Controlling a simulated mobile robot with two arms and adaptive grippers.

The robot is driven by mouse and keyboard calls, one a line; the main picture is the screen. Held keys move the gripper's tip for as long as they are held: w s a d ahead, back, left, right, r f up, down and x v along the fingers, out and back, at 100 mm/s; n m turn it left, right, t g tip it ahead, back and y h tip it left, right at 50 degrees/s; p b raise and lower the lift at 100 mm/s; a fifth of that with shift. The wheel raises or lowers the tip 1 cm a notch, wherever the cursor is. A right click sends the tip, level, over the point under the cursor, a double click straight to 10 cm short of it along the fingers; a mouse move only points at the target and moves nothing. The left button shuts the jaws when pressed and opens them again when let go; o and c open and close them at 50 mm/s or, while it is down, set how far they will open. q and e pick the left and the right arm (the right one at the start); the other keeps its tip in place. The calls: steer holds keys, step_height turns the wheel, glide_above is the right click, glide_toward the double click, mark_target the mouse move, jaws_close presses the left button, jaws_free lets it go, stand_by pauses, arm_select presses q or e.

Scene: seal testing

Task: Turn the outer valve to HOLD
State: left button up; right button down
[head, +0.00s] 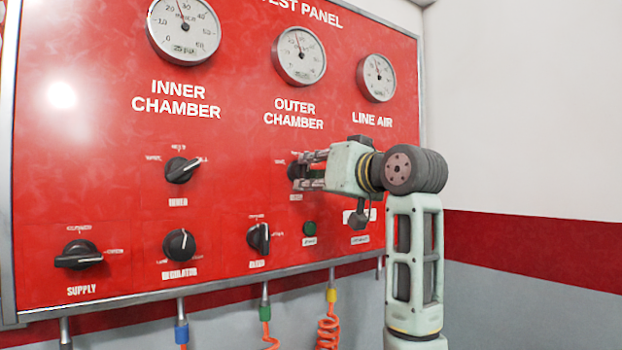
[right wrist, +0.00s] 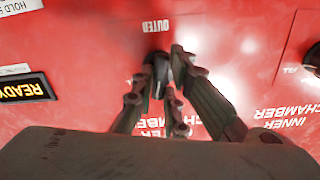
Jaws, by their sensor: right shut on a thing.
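The outer valve (head: 293,171) is a small dark knob on the red test panel, under the OUTER CHAMBER gauge. My right gripper (head: 305,171) reaches it from the right, with its fingers shut around the knob and hiding most of it and its markings. In the right wrist view, the dark knob (right wrist: 158,58) sits between the fingertips (right wrist: 165,62), beside an upside-down OUTER label. Its pointer direction cannot be read. My left gripper is not in view.
The inner valve (head: 183,170) is to the left. Gauges line the top, and coloured hose fittings hang below the panel. A READY sign (right wrist: 22,88) shows in the wrist view.

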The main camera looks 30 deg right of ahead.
steer(key=shift+n, duration=1.1)
steer(key=c, duration=1.8)
jaws_free()
steer(key=shift+o, duration=0.2)
steer(key=s+d, duration=0.1)
steer(key=s, duration=1.1)
steer(key=shift+d, duration=0.4)
